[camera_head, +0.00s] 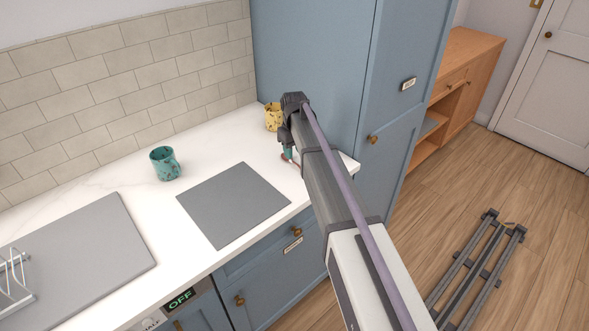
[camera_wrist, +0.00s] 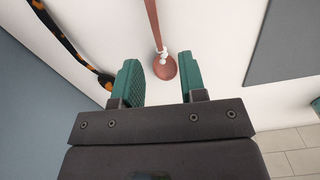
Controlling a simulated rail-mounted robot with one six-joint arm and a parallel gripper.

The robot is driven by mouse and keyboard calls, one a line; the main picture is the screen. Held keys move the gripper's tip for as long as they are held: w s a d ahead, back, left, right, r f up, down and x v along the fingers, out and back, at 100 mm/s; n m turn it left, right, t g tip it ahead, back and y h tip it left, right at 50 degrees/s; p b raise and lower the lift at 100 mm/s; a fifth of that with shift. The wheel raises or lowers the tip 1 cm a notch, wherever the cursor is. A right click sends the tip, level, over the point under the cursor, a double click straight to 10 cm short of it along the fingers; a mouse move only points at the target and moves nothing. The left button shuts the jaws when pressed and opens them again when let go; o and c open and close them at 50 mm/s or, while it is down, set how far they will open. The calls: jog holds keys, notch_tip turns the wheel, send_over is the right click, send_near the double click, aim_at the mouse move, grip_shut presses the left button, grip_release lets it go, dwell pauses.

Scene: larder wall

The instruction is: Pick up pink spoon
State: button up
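The pink spoon (camera_wrist: 166,70) lies on the white counter in the wrist view, its bowl toward my gripper and its handle running up out of the frame. A small white patch shows where bowl and handle meet; I cannot tell what it is. My gripper (camera_wrist: 157,62) is open, its two teal fingers apart with the bowl showing between and just beyond their tips. Nothing is held. I cannot tell the height of the fingertips above the counter. In the head view my gripper (camera_head: 289,153) is over the counter's far end, and my arm hides most of the spoon.
A yellow spotted mug (camera_head: 273,117) stands behind my gripper near the tall blue cabinet (camera_head: 315,60). A teal mug (camera_head: 165,163) and a grey mat (camera_head: 234,203) are to the left. An orange-black curved thing (camera_wrist: 68,45) lies left of the fingers in the wrist view.

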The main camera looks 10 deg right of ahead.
aim_at(294, 162)
notch_tip(294, 162, down, 5)
jog(key=b, duration=0.3)
jog(key=shift+r, duration=0.35)
grip_shut()
